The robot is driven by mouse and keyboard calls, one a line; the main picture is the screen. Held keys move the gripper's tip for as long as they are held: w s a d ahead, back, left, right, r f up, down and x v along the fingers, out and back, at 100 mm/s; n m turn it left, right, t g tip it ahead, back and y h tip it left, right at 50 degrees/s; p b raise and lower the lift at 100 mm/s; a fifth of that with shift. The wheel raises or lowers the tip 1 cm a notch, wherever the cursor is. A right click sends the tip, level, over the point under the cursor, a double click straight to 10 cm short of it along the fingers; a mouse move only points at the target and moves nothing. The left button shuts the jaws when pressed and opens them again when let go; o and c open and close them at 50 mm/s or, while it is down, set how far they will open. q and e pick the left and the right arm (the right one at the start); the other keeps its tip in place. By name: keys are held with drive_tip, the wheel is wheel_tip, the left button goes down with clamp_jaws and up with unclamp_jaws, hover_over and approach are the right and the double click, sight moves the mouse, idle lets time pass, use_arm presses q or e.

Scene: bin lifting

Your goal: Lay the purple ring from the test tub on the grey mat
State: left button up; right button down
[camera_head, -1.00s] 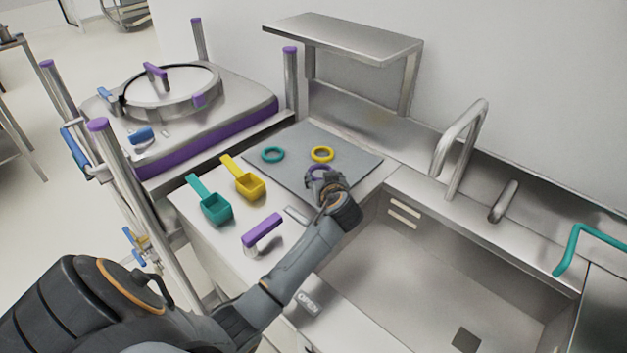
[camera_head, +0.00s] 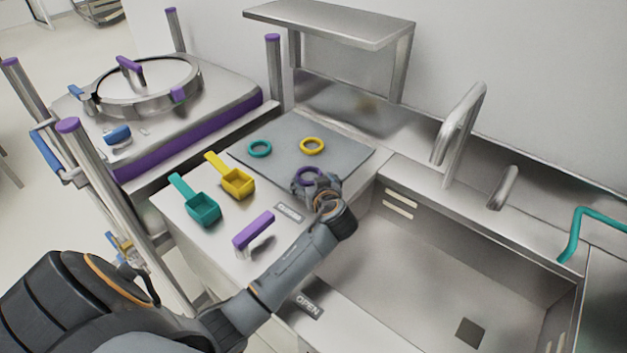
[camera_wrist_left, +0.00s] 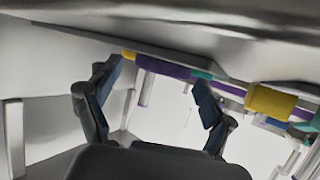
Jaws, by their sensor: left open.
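The purple ring (camera_head: 304,174) shows at the front corner of the grey mat (camera_head: 283,130), partly hidden by my left gripper. It looks flat, but its contact with the mat is hard to see. The right gripper is not in view.
A teal ring (camera_head: 260,148) and a yellow ring (camera_head: 312,145) lie farther back on the mat. A teal scoop (camera_head: 203,208), a yellow scoop (camera_head: 237,182) and a purple handle (camera_head: 254,230) are to the left. A deep steel basin (camera_head: 440,270) is at the right.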

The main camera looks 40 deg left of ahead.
use_arm(q)
drive_tip(key=shift+a+f, duration=0.1)
drive_tip(key=shift+a, duration=0.05)
drive_tip(key=b+v, duration=0.2)
drive_tip(key=v, duration=0.9)
drive_tip(key=shift+d+b, duration=0.25)
drive_tip(key=shift+b, duration=0.1)
drive_tip(key=shift+s+d+r, duration=0.2)
drive_tip(key=shift+s+r, duration=0.05)
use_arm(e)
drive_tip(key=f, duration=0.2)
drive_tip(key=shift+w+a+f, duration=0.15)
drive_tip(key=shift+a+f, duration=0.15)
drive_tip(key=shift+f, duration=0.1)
use_arm(q)
drive_tip(key=shift+r, duration=0.1)
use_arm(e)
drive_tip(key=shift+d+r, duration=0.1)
